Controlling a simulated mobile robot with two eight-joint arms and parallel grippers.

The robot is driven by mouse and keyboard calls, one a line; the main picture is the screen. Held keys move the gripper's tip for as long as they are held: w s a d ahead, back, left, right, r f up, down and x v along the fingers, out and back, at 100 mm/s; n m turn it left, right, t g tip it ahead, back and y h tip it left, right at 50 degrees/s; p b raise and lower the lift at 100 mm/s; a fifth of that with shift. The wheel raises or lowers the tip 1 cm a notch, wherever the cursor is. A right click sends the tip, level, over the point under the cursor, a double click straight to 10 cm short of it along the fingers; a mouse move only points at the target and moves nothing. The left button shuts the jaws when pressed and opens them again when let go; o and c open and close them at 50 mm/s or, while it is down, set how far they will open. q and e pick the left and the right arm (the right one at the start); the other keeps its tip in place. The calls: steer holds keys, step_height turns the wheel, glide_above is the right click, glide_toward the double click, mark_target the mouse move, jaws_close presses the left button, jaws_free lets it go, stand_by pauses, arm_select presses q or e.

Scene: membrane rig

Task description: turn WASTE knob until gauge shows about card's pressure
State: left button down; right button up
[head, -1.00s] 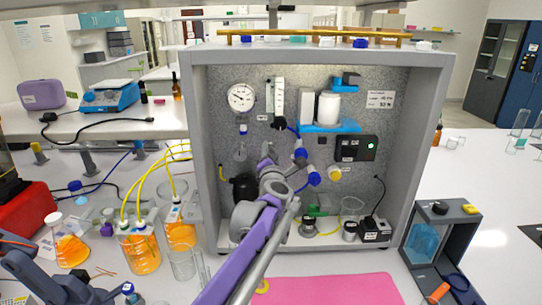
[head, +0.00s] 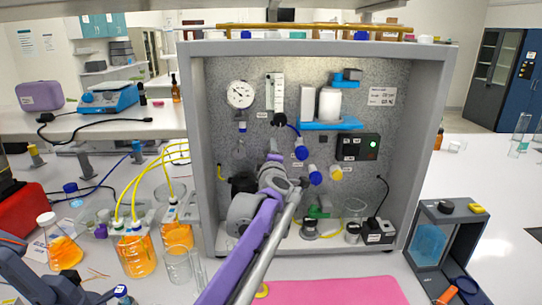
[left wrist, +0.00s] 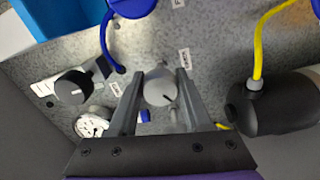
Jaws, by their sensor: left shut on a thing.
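The round white gauge (head: 240,94) hangs at the upper left of the panel inside the grey cabinet. Its needle is visible, but the reading is too small to make out. The white card (head: 382,96) is at the upper right of the panel, its print unreadable. My left gripper (head: 273,157) reaches the panel from below. In the left wrist view, its two fingers (left wrist: 160,78) are shut on the sides of a light grey knob (left wrist: 158,92) with a dark pointer line. A small label (left wrist: 185,57) beside the knob is not clearly legible. The head view hides this knob behind my gripper. My right gripper is not seen.
A black knob (left wrist: 72,87) and the gauge's face (left wrist: 92,122) lie left of my fingers. A black cylinder (left wrist: 275,103) with a yellow tube stands close on the right. Blue knobs (head: 315,177) sit beside my arm. Orange-filled bottles (head: 136,255) stand left of the cabinet.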

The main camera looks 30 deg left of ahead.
arm_select(q)
steer(key=shift+m, duration=0.6)
steer(key=shift+c, duration=1.6)
jaws_free()
steer(key=shift+s, duration=0.1)
steer(key=b+v, duration=0.1)
steer(key=v, duration=0.9)
steer(key=shift+s+d+b, duration=0.25)
steer(key=shift+b, duration=0.05)
stand_by(0.9)
